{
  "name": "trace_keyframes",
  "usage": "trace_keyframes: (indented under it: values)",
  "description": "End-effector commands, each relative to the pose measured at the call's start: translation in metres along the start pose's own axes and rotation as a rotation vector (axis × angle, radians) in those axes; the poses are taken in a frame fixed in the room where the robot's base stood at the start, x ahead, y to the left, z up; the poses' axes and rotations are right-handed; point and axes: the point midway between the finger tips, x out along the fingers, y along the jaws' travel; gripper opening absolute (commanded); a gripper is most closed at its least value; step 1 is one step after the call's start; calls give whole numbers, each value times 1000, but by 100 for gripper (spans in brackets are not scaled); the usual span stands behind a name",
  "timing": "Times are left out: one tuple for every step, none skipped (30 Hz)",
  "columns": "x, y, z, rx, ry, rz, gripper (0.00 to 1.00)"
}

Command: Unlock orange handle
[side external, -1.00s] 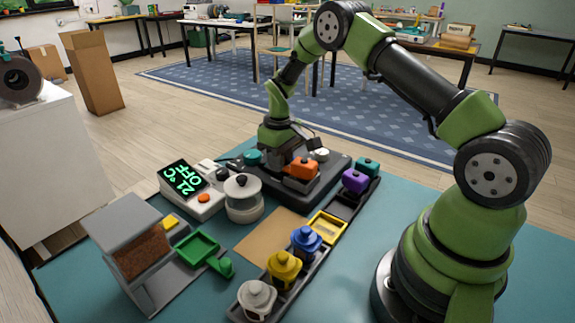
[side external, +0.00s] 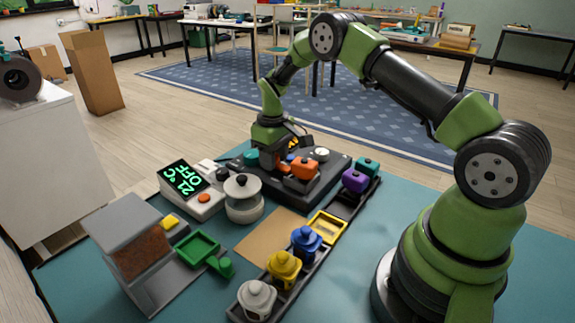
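The orange handle (side external: 305,168) is a small block on the dark machine base (side external: 327,178), toward the middle of the side view. My gripper (side external: 270,163) points down over the left part of that base, to the left of the orange handle and apart from it in the picture. Its fingertips are small and dark, and I cannot tell whether they are open or touching anything. My gripper hides part of the base behind it.
A teal knob (side external: 251,157) and a white knob (side external: 321,154) are on the base. A grey-white pot (side external: 243,197) and a display unit (side external: 185,180) stand to the left. A tray with purple (side external: 354,180), blue (side external: 306,241) and yellow (side external: 284,268) pieces runs in front.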

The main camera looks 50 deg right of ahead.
Motion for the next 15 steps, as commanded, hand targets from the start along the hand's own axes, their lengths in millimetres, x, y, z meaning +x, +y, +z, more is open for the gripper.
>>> trace_keyframes:
  values:
    - [0,0,0,0,0,0,38]
    - [0,0,0,0,-1,0,38]
    - [0,0,0,0,-1,0,38]
    - [0,0,0,0,-1,-1,38]
    - [0,0,0,1,-1,-1,38]
    - [0,0,0,1,-1,-1,38]
    - [-1,0,0,1,-1,-1,38]
    - [-2,0,0,1,-1,-1,38]
    - [-4,0,0,1,-1,0,38]
    - [-7,0,0,1,0,0,38]
    - [-9,0,0,1,0,-1,38]
    - [-13,0,0,1,0,-1,38]
    - [-15,0,0,1,0,-1,38]
    - [-18,0,0,0,0,-1,38]
    - [-21,0,0,1,0,-1,38]
